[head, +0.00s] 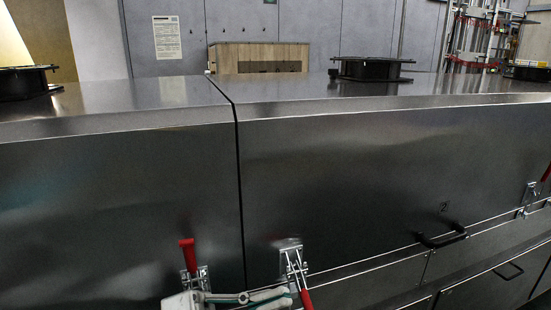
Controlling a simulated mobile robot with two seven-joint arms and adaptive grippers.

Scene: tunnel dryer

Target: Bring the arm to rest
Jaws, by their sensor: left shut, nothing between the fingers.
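My left gripper (280,298) is at the bottom edge of the head view, in front of the metal dryer. Its pale body and fingers show only in part, and the lower part is cut off by the frame. The fingers point right and are shut with nothing held. The fingertips overlap the lower part of a toggle clamp (291,250) in the picture; I cannot tell if they touch it. That clamp's red handle points down. My right gripper is not in view.
The steel dryer (340,165) fills the front. Another clamp with an upright red handle (188,254) stands just above my gripper. Black handles (441,239) and a further clamp (529,197) stick out at right. Black round fittings (372,68) and a wooden crate (226,58) show towards the back.

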